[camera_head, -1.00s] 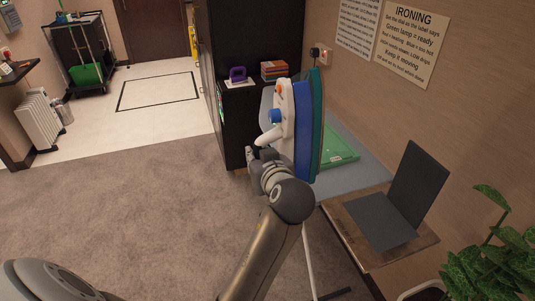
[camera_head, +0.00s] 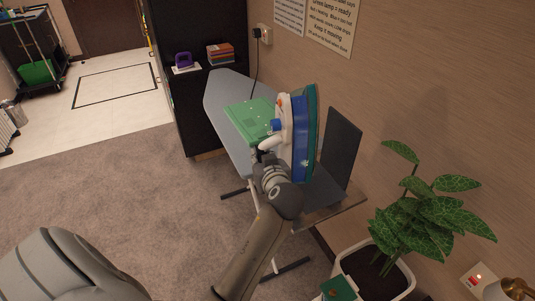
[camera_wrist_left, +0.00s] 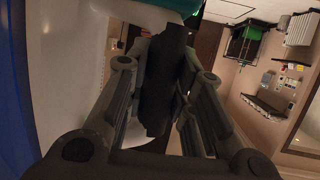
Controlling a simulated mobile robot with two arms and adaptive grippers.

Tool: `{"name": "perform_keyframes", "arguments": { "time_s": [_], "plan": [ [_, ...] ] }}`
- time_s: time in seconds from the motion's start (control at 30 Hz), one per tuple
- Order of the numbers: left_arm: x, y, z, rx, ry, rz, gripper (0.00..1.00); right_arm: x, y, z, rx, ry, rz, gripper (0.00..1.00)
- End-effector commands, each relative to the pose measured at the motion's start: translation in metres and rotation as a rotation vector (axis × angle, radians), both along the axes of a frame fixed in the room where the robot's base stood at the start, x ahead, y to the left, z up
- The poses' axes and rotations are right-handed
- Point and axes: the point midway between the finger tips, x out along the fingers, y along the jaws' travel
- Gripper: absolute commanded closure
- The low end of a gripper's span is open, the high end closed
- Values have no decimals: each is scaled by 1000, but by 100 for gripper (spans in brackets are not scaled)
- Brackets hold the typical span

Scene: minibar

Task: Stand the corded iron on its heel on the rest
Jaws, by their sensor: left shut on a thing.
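The iron (camera_head: 305,140), with a white body, blue and teal layers and an orange dial, is held upright with its soleplate side to the right. My left gripper (camera_head: 264,160) is shut on its white handle. In the left wrist view the iron's white body (camera_wrist_left: 75,70) fills the left side beside the fingers (camera_wrist_left: 165,60). The rest (camera_head: 341,150) is a dark grey upright panel with a flat base, behind and right of the iron. The iron overlaps it in view; I cannot tell whether they touch. My right gripper is not in view.
The ironing board (camera_head: 222,95) carries a folded green cloth (camera_head: 247,120) left of the iron. A black cord (camera_head: 253,75) hangs from the wall socket (camera_head: 264,35). A potted plant (camera_head: 425,210) stands at right. A dark cabinet (camera_head: 190,115) stands behind. Carpet at left is clear.

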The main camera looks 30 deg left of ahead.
Motion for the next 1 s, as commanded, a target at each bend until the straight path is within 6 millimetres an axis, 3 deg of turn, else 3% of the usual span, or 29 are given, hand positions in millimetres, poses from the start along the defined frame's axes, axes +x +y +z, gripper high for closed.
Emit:
{"name": "perform_keyframes", "arguments": {
  "time_s": [0.33, 1.0],
  "plan": [
    [17, -7, -14, -1, -13, -2, 100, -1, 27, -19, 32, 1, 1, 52],
    [72, -40, -60, 0, -13, -3, 100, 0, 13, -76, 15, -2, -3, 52]
  ]
}}
